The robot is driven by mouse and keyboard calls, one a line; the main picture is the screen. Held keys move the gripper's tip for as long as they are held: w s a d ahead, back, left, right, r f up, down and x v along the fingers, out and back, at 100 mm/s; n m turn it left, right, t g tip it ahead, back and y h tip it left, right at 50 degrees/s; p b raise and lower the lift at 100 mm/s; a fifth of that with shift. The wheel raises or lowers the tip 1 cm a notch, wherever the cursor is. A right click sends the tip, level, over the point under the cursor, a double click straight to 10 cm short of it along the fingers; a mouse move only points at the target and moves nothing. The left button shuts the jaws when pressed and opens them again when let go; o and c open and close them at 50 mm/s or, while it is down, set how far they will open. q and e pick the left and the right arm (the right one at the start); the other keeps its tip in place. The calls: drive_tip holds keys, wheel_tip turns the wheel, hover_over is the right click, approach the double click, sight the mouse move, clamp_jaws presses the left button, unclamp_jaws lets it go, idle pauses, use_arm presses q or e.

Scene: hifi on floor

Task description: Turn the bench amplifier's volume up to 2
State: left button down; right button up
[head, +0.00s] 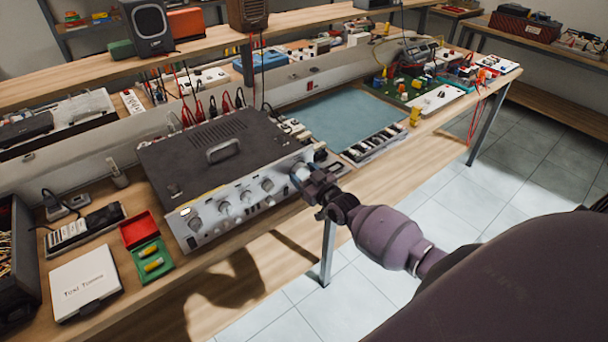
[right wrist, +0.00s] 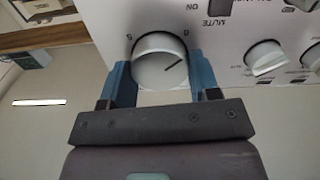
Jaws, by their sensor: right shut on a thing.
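The bench amplifier (head: 178,160) is a dark-topped box with a handle and a silver front panel of several knobs, standing on the bench. My right gripper (head: 306,178) is at the panel's right end, shut on the large pale knob (head: 297,170). In the right wrist view, the blue fingers of my right gripper (right wrist: 160,75) stand on both sides of the knob (right wrist: 160,58). Its dark pointer line slants up and right in that view. Panel lettering appears upside down; a small numeral shows either side of the knob. My left gripper is out of view.
Smaller knobs (right wrist: 265,58) and a mute switch sit beside the gripped knob. A blue-green mat (head: 345,115) lies right of the amplifier. Red and green trays (head: 150,260) and a white box (head: 85,283) stand left. Floor in front is open.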

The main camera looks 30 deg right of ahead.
drive_tip(key=m, duration=0.5)
drive_tip(key=shift+b, duration=0.35)
drive_tip(key=m+b, duration=0.1)
drive_tip(key=m, duration=0.3)
drive_tip(key=shift+d+f+m, duration=0.1)
drive_tip(key=shift+m, duration=0.2)
drive_tip(key=m+b, duration=0.1)
drive_tip(key=m, duration=0.4)
drive_tip(key=shift+f+m+b, duration=0.1)
drive_tip(key=shift+m+b, duration=0.2)
drive_tip(key=shift+b, duration=0.1)
drive_tip(key=m+b, duration=0.1)
drive_tip(key=m, duration=0.2)
drive_tip(key=shift+m+b, duration=0.3)
drive_tip(key=shift+m, duration=0.8)
drive_tip(key=o, duration=0.9)
